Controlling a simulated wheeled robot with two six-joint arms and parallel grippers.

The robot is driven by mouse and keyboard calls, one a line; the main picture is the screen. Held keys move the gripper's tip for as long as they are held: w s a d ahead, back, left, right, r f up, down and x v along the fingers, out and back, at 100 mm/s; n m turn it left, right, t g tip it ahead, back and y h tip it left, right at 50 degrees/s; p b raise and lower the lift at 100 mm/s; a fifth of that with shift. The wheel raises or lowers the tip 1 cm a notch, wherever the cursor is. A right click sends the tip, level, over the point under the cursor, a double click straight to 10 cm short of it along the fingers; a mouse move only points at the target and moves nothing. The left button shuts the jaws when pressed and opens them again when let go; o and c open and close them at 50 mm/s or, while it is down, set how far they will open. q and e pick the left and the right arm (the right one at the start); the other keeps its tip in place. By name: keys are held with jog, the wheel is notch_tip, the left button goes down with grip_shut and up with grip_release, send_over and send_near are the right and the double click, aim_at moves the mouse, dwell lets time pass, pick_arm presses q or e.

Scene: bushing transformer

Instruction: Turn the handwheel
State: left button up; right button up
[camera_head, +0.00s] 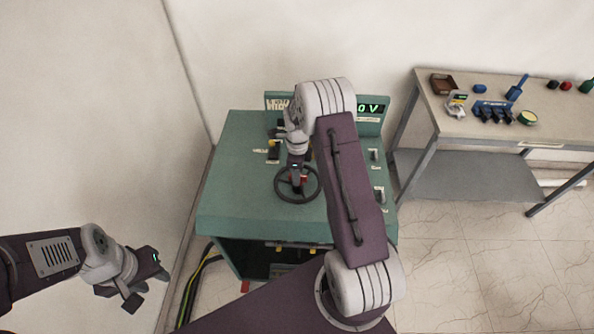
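The handwheel (298,201) is a dark round ring with spokes on the top of the green transformer cabinet (232,190). My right gripper (298,180) points down over the wheel's hub, with its tip inside or just above the ring. A small red part shows at the hub. The fingers are too small and dark to tell whether they are open or closed on anything. My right arm hides part of the cabinet top right of the wheel. My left gripper (146,289) hangs at the lower left, apart from the cabinet, with its fingers spread and empty.
A panel with a green display (371,109) stands at the cabinet's back. A workbench (555,125) with tools stands at the right. Cables (190,285) run down the cabinet's left side.

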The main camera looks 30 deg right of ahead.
jog(key=shift+s, duration=0.3)
jog(key=shift+w, duration=0.1)
grip_shut()
dwell(1.1)
